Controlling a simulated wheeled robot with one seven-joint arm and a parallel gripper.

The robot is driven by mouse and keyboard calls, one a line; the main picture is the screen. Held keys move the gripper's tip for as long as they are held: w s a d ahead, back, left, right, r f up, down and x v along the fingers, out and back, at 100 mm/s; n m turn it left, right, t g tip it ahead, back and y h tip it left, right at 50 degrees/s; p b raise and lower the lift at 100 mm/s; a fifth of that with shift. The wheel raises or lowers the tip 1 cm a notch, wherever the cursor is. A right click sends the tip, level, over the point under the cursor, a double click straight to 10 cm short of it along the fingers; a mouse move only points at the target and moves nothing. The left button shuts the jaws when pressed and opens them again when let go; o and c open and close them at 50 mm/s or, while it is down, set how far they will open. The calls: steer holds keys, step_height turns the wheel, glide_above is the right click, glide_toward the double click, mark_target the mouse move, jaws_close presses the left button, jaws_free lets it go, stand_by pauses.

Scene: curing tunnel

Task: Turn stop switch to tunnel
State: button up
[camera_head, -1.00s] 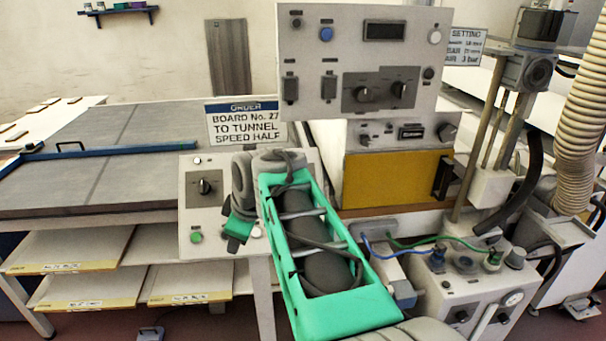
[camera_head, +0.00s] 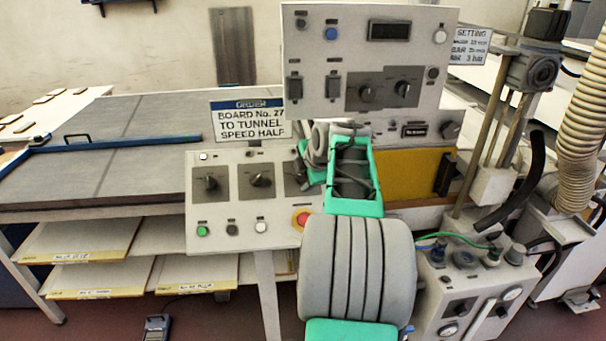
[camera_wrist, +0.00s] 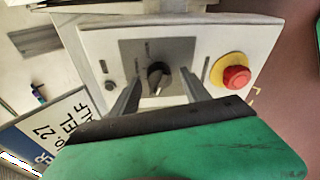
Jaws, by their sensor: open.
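The sloping control panel (camera_head: 270,220) carries a row of black rotary switches on grey plates: a left one (camera_head: 211,182), a middle one (camera_head: 261,180) and a right one mostly hidden behind my arm. Their labels are too small to read, so I cannot tell by name which is the stop switch. In the wrist view, a black rotary switch (camera_wrist: 158,76) with a pale pointer mark sits between the fingertips of my gripper (camera_wrist: 160,92). The fingers are open, one on each side of the knob. I cannot tell whether they touch it.
A red mushroom button on a yellow ring (camera_head: 303,218) is close to the right switch; it also shows in the wrist view (camera_wrist: 236,77). An order sign (camera_head: 248,120) reads "Board No. 27, to tunnel, speed half". An upper panel (camera_head: 345,95) stands behind my arm.

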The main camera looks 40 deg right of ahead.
jaws_close()
stand_by(0.5)
steer(key=shift+f+b, duration=0.1)
steer(key=shift+b, duration=0.2)
steer(key=m+b, duration=0.2)
steer(key=shift+f+m+b, duration=0.15)
steer(key=shift+m+b, duration=0.15)
steer(key=m+t+b, duration=0.1)
steer(key=m+b, duration=0.4)
steer(key=m, duration=0.1)
steer(key=shift+h, duration=0.4)
steer(key=m+t+b, duration=0.1)
steer(key=m+b, duration=0.2)
steer(key=m, duration=0.2)
steer(key=shift+s+h, duration=0.1)
steer(key=shift+h, duration=0.3)
steer(key=shift+m+h+b, duration=0.5)
steer(key=shift+m+b, duration=0.55)
steer(key=shift+m, duration=1.25)
